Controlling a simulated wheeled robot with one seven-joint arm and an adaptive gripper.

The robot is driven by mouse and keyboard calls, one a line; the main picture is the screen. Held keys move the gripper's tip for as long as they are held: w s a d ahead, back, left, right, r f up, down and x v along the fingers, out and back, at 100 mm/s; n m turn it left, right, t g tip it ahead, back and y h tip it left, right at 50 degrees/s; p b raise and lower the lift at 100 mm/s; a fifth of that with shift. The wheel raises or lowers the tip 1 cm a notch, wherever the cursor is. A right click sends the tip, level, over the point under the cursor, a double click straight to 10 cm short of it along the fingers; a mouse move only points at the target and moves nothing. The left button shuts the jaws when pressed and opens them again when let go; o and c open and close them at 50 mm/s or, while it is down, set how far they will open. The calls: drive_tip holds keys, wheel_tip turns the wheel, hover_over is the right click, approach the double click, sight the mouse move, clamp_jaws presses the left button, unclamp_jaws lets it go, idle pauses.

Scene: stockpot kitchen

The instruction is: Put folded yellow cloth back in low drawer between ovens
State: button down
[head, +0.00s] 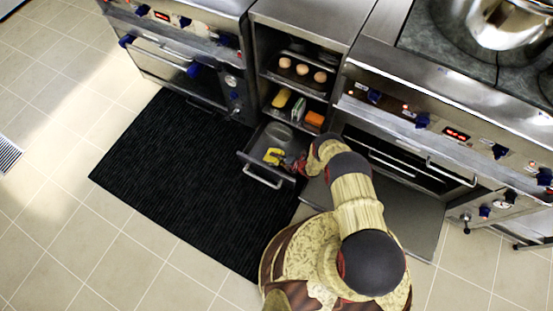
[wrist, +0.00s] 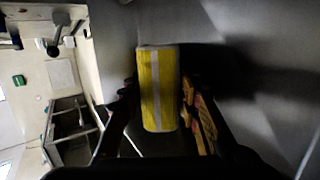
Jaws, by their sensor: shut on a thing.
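The folded yellow cloth (wrist: 148,90) has a pale stripe and stands out in the middle of the wrist view, between the fingers of my gripper (wrist: 158,118). In the head view the yellow cloth (head: 272,156) shows at the open low drawer (head: 264,178), between the two ovens. My gripper (head: 290,162) is over the right part of that drawer and shut on the cloth. I cannot tell whether the cloth touches the drawer floor. A round grey item (head: 279,134) lies at the back of the drawer.
Shelves above the drawer hold several eggs on a tray (head: 301,72), a yellow item (head: 281,97), a green item (head: 298,108) and an orange item (head: 314,120). A lowered oven door (head: 415,215) is at right. A black mat (head: 170,170) covers the floor at left.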

drive_tip(key=shift+f, duration=0.1)
drive_tip(key=c, duration=1.6)
unclamp_jaws()
drive_tip(key=shift+s, duration=0.1)
drive_tip(key=shift+d+r, duration=0.1)
drive_tip(key=shift+r, duration=0.1)
drive_tip(key=shift+p+v, duration=2.3)
drive_tip(key=shift+v, duration=3.6)
